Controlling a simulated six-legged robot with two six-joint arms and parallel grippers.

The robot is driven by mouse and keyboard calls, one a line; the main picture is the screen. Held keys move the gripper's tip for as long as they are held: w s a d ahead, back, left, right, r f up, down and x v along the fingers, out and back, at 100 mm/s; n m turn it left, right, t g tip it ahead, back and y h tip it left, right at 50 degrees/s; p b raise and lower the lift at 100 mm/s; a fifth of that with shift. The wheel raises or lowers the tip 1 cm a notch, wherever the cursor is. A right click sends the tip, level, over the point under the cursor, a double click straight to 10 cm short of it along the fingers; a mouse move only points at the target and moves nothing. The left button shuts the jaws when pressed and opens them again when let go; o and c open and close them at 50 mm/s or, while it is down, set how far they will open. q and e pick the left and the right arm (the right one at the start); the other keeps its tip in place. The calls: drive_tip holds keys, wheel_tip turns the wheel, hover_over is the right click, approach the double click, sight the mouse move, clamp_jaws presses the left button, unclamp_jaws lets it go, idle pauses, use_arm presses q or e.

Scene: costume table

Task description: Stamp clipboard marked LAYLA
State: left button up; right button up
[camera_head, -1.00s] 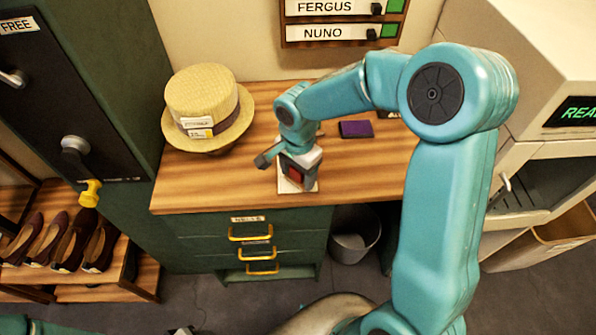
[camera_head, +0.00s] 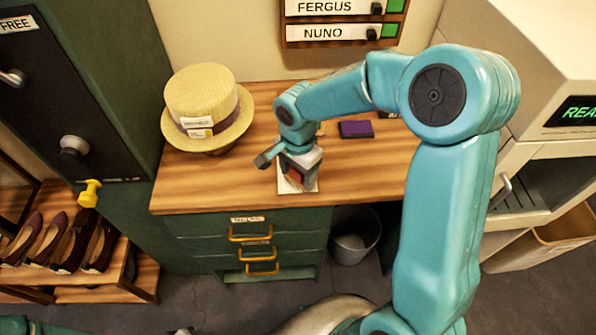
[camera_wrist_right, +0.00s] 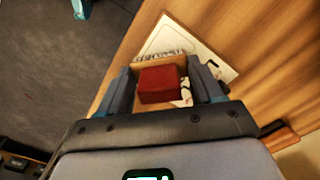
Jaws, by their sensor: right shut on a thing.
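My right gripper (camera_head: 298,163) is low over the front of the counter. It is shut on a red stamp block (camera_wrist_right: 160,84), which shows between the fingers in the right wrist view. Under it lies a clipboard with a white sheet (camera_wrist_right: 213,63); in the head view its pale front edge (camera_head: 298,189) shows below the gripper. Dark lettering on the sheet is partly hidden by the stamp and too blurred to read. I cannot tell whether the stamp touches the sheet. A flat purple pad (camera_head: 356,129) lies behind and to the right. My left gripper is not seen.
A straw hat (camera_head: 205,105) with tags stands at the left of the wooden counter (camera_head: 225,185). Drawers (camera_head: 250,243) are below, with a bin (camera_head: 355,235) beside them. A shoe rack (camera_head: 75,275) is at far left, a pale machine (camera_head: 545,60) at right.

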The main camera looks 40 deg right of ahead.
drive_tip(key=shift+r+p, duration=0.45)
drive_tip(key=shift+r, duration=0.1)
drive_tip(key=shift+r+p, duration=1.8)
drive_tip(key=shift+r, duration=1.2)
drive_tip(key=shift+f, duration=0.1)
